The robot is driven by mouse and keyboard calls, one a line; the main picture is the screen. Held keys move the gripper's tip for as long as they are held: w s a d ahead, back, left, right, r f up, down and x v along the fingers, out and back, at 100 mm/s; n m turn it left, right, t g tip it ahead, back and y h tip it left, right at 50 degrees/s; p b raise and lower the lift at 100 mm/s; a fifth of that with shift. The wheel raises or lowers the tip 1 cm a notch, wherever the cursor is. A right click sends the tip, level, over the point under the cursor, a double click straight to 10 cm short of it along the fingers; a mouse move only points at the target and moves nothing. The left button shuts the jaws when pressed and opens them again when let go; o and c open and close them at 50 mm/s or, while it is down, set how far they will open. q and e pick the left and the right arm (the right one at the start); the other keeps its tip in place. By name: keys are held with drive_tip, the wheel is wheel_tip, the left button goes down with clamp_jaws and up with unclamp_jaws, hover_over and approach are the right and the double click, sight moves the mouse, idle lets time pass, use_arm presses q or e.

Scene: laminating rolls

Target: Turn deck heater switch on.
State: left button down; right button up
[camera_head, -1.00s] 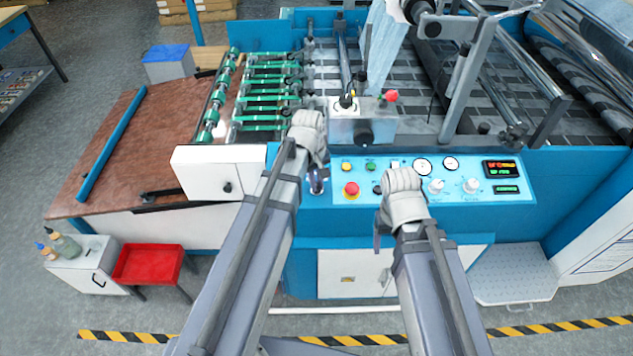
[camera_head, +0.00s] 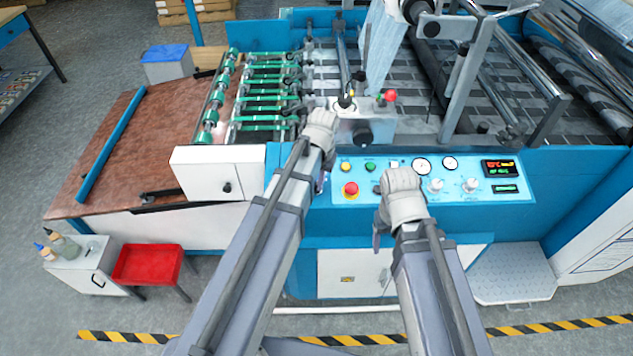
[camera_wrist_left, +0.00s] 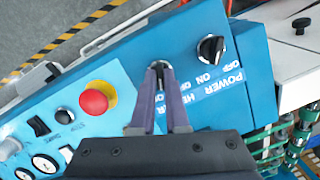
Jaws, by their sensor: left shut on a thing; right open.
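The blue control panel (camera_head: 345,193) runs along the machine's front. In the left wrist view, my left gripper (camera_wrist_left: 160,72) is shut on the deck heater switch (camera_wrist_left: 158,66), a dark knob mostly hidden between the fingertips; which way it points cannot be told. Part of a printed label starting with "HE" shows beside the fingers. The black power switch (camera_wrist_left: 211,48) sits beside it, with OFF and ON printed near it. In the head view, my left gripper (camera_head: 321,184) is at the panel's left end. My right gripper (camera_head: 377,236) is open and empty in front of the panel.
A red emergency button (camera_head: 350,189) is just right of my left gripper and also shows in the wrist view (camera_wrist_left: 94,102). Gauges (camera_head: 421,166), white knobs (camera_head: 470,185) and a red-and-green display (camera_head: 500,168) lie further right. A white box (camera_head: 215,172) juts out to the left.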

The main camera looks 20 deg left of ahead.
use_arm(q)
drive_tip(key=shift+s+f+m, duration=0.1)
drive_tip(key=shift+s+m, duration=0.05)
drive_tip(key=shift+m, duration=0.65)
drive_tip(key=c, duration=1)
unclamp_jaws()
drive_tip(key=shift+d, duration=0.1)
drive_tip(key=shift+o, duration=0.4)
drive_tip(key=shift+w, duration=0.2)
wheel_tip(320, 180, up, 8)
drive_tip(key=p, duration=0.7)
drive_tip(key=shift+d+p, duration=0.3)
drive_tip(key=shift+p, duration=0.1)
drive_tip(key=shift+s+f, duration=0.1)
drive_tip(key=shift+f, duration=0.05)
